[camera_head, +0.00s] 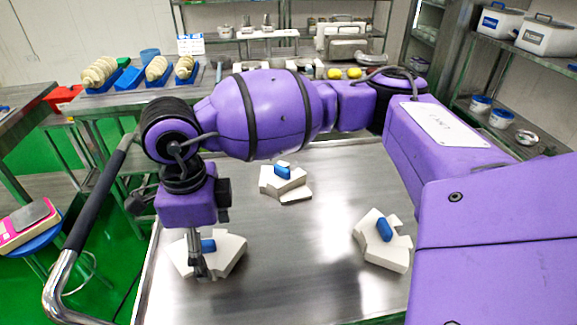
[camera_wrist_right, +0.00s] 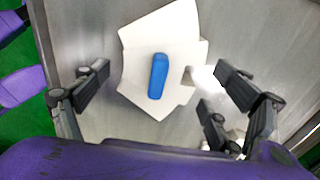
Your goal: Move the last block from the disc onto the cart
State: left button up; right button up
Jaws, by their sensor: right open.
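Three white angular blocks with blue handles lie apart on the steel cart top (camera_head: 300,235): a left block (camera_head: 228,255), a far middle block (camera_head: 270,183) and a right block (camera_head: 385,255). My right gripper (camera_head: 200,262) points down at the left block and partly hides it. In the right wrist view, a white block (camera_wrist_right: 135,65) with a blue handle (camera_wrist_right: 158,75) shows between the spread, open fingers (camera_wrist_right: 160,92), which appear clear of the handle. I cannot make out the disc in either view. My left gripper is not in view.
My right arm crosses above the cart and hides part of its far side. A curved push handle (camera_head: 85,205) runs along the cart's left side. A steel table (camera_head: 115,100) with blue trays stands behind. The cart's middle and front are bare.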

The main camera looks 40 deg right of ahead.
aim_at(205, 240)
notch_tip(205, 240, up, 12)
jog(key=shift+r, duration=0.2)
dwell(0.6)
